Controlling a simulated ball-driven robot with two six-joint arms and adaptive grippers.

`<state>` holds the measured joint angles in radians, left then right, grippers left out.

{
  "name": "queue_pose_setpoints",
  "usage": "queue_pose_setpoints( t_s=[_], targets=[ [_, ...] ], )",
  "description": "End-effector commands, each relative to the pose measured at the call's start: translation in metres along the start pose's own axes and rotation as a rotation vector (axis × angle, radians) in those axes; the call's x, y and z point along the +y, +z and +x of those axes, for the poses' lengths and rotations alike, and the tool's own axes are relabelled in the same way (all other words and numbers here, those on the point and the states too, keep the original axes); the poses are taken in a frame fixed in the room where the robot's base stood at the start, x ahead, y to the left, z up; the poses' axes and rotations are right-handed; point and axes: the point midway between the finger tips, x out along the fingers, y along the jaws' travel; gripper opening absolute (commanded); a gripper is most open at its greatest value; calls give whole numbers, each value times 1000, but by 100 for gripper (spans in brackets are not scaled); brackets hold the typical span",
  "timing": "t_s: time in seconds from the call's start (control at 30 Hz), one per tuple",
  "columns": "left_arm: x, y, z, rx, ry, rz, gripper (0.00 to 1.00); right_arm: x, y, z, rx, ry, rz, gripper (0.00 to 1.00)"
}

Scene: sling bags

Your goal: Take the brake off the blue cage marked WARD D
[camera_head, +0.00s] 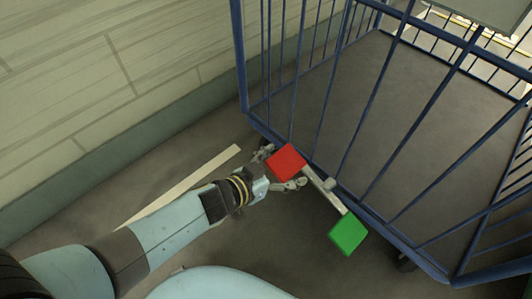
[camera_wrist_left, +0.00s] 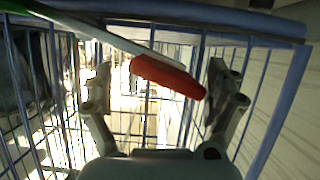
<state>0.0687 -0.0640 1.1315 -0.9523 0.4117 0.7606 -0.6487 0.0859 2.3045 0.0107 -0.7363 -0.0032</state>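The blue cage (camera_head: 392,240) stands at the right in the head view. No WARD D lettering is readable. A grey bar (camera_head: 325,188) at its lower near edge carries a red pedal (camera_head: 286,162) at its left end and a green pedal (camera_head: 348,233) at its right end. My left gripper (camera_head: 280,170) is at the red pedal, one finger on each side of it. In the left wrist view the fingers (camera_wrist_left: 163,85) are apart, with the red pedal (camera_wrist_left: 168,76) between them. I cannot tell whether they touch it. My right gripper is not in view.
A pale wall with a green-grey base (camera_head: 130,155) runs along the left, close to the cage's left corner. A pale stripe (camera_head: 185,184) lies on the dark floor. A dark caster (camera_head: 405,264) shows under the cage. A pale plate (camera_head: 490,10) hangs at the top right.

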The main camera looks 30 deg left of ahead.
Motion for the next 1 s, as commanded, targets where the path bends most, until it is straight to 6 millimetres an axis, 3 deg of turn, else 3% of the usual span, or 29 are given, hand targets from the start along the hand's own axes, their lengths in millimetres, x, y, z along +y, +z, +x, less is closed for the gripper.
queue_pose_setpoints(
  t_s=[0.2, 0.4, 0.6, 1.0],
  targets=[
    [-1, -2, -50, 4, 0, 5, 90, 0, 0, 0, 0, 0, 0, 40],
    [0, -3, -84, 7, 2, 6, 90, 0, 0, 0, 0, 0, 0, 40],
    [0, -5, -96, 9, 2, 6, 90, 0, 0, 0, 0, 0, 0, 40],
    [-1, -5, -96, 10, 2, 6, 90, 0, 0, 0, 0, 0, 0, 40]
  ],
)
